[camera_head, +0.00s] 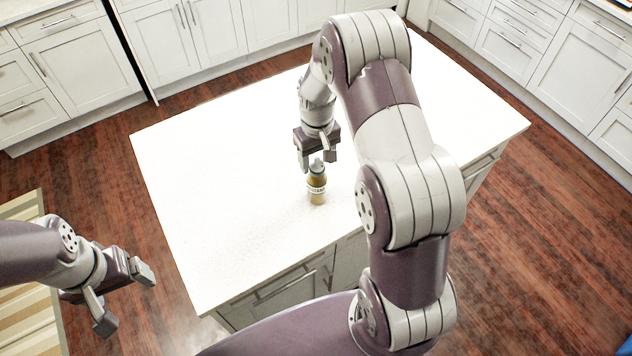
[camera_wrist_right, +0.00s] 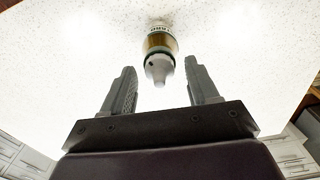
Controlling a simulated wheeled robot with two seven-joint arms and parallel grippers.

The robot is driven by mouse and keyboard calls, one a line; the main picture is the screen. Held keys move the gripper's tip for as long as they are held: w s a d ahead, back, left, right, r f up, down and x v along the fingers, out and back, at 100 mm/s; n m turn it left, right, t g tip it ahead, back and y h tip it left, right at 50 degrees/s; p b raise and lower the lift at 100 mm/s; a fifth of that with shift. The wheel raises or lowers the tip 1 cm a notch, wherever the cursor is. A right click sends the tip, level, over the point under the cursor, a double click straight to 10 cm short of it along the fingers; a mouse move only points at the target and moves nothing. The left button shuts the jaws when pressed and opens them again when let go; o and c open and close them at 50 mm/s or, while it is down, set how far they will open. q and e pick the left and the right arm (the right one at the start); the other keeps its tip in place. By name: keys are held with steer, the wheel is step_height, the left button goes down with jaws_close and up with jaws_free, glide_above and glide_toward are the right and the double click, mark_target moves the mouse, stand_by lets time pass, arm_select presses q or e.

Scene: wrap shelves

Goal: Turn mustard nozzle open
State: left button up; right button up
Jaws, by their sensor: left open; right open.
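The mustard bottle (camera_head: 317,189) stands upright on the white island top, near its front edge. It has a yellow-brown body, a pale label, a dark green band and a grey-white nozzle (camera_head: 316,164). My right gripper (camera_head: 317,164) is open, just above and around the level of the nozzle in the head view. In the right wrist view, the nozzle (camera_wrist_right: 159,78) points toward my open fingers (camera_wrist_right: 161,92), between and slightly beyond their tips, with clear gaps on both sides. My left gripper (camera_head: 128,297) is open and empty, off the island at the lower left.
The white island top (camera_head: 230,160) is otherwise bare, with free room left of the bottle. My right arm hides part of its right side. White cabinets (camera_head: 190,45) line the back. A striped rug (camera_head: 30,310) lies on the wooden floor at left.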

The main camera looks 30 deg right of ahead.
step_height(320, 180, up, 7)
steer(key=p, duration=0.5)
stand_by(0.3)
steer(key=s+a+f+b, duration=0.2)
steer(key=s+a+b, duration=0.2)
steer(key=s+b, duration=0.2)
steer(key=s+a+f+t+b, duration=0.1)
steer(key=s+a+b, duration=0.3)
steer(key=s, duration=0.6)
steer(key=shift+f+b, duration=0.55)
steer(key=shift+b, duration=0.55)
steer(key=shift+w, duration=0.15)
